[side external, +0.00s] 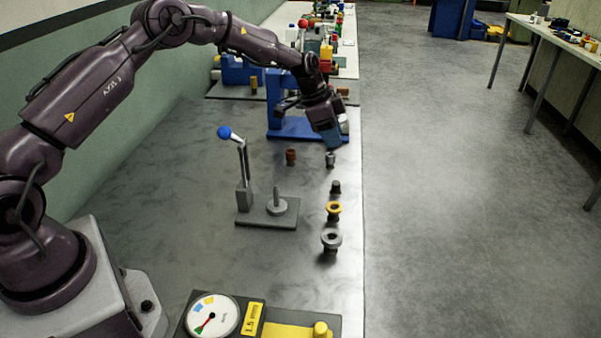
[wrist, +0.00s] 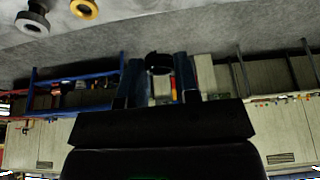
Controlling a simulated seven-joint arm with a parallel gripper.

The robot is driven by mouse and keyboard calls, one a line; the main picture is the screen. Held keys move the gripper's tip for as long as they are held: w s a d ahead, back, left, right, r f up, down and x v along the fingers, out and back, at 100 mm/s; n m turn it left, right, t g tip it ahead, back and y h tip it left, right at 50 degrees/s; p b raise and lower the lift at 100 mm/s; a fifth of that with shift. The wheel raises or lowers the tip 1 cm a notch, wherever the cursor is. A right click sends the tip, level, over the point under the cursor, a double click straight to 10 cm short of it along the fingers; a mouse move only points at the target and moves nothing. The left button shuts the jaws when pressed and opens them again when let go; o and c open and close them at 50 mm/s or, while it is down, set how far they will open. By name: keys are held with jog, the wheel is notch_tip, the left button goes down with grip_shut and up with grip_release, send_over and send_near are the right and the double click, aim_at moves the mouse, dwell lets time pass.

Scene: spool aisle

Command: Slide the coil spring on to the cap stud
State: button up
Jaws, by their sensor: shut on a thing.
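My gripper (side external: 330,143) points down over the far part of the grey bench in the side external view. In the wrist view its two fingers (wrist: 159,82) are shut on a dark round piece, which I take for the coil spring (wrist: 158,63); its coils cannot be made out. In the side view the gripper hides most of what it holds. An upright stud on a round foot, seemingly the cap stud (side external: 277,201), stands on a grey plate (side external: 252,215). The gripper is beyond it and to its right, well apart.
A blue-knobbed lever (side external: 241,160) rises beside the stud. Along the bench's right edge stand a grey spool (side external: 331,239), a yellow spool (side external: 333,209), a dark piece (side external: 335,187) and a silvery piece (side external: 330,160). A brown piece (side external: 291,156) and blue stand (side external: 283,126) are near the gripper.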

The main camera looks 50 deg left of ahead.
jog(key=s+a+m+g+h, duration=0.1)
jog(key=s+a+m+g, duration=0.1)
jog(key=s+m, duration=0.4)
jog(key=m+g, duration=0.4)
jog(key=m, duration=0.8)
send_over(277, 192)
jog(key=a, duration=0.1)
jog(key=shift+w+f+y, duration=0.3)
jog(key=shift+f+y, duration=0.1)
jog(key=shift+f, duration=0.25)
jog(key=shift+f, duration=0.15)
jog(key=shift+f, duration=4.4)
jog(key=o, duration=1)
jog(key=shift+c, duration=0.2)
